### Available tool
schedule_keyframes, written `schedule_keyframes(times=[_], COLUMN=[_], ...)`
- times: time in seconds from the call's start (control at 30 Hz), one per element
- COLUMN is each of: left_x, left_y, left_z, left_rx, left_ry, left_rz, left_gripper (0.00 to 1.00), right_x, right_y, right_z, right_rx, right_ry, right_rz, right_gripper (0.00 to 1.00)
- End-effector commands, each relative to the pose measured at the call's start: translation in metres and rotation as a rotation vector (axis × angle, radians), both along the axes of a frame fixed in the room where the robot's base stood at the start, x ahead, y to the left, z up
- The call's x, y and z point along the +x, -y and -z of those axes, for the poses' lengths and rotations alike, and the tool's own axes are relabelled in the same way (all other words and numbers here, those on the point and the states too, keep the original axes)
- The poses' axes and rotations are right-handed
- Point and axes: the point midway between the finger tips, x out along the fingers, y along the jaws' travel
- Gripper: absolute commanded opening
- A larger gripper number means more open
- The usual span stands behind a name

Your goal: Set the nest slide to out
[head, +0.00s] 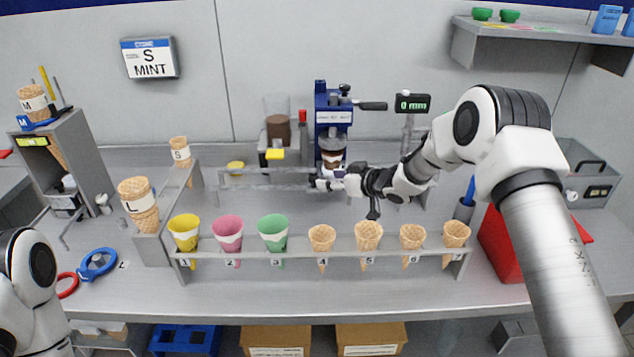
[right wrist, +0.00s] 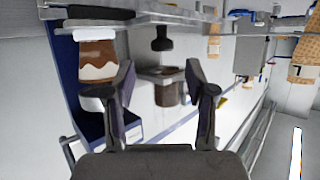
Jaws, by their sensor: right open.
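The blue press machine (head: 320,105) stands at the back wall, with a brown-and-white cup-shaped part (head: 333,147) low on its front. In the right wrist view the blue body (right wrist: 62,75) is at left, beside the brown-and-white part (right wrist: 97,60). I cannot make out which part is the nest slide or its position. My right gripper (head: 322,184) is just in front of the machine's base, and it partly covers the area there. Its fingers in the right wrist view (right wrist: 160,85) are apart with nothing visibly held. My left arm shows at the left edge, its gripper out of view.
A front rack (head: 300,255) holds yellow, pink and green cups and several waffle cones. A brown-filled container (head: 278,130) stands left of the machine. A grey rail (head: 250,187) runs in front of it. A red bin (head: 500,255) is at right. A display reads "0 mm" (head: 410,103).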

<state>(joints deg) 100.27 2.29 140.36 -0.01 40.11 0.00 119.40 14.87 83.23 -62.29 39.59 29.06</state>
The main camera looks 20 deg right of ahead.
Motion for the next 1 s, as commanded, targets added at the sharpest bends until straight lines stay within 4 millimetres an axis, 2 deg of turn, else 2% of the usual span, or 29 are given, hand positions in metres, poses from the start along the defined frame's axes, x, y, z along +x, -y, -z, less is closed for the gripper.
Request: schedule_keyframes(times=[0.2, 0.3, 0.6, 0.67, 0.7, 0.77, 1.0], left_x=[0.0, 0.0, 0.0, 0.0, 0.0, 0.0, 0.0], left_y=[0.0, 0.0, 0.0, 0.0, 0.0, 0.0, 0.0], left_z=[-0.012, -0.014, -0.013, -0.013, -0.013, -0.013, -0.012], left_rx=[0.0, 0.0, 0.0, 0.0, 0.0, 0.0, 0.0], left_ry=[0.0, 0.0, 0.0, 0.0, 0.0, 0.0, 0.0], left_rz=[0.0, 0.0, 0.0, 0.0, 0.0, 0.0, 0.0], left_gripper=[0.55, 0.55, 0.55, 0.55, 0.55, 0.55, 0.55], right_x=[0.034, 0.044, 0.048, 0.048, 0.048, 0.048, 0.049], right_y=[-0.02, -0.026, -0.028, -0.028, -0.028, -0.028, -0.032], right_z=[0.015, 0.02, 0.023, 0.023, 0.023, 0.023, 0.024], right_rx=[-0.002, -0.001, 0.0, 0.0, 0.0, 0.0, -0.001], right_ry=[0.0, 0.0, -0.001, 0.0, 0.0, 0.0, -0.001], right_rz=[-0.003, -0.003, -0.001, -0.001, -0.001, -0.001, -0.001], right_gripper=[0.56, 0.56, 0.56, 0.34, 0.2, 0.0, 0.0])
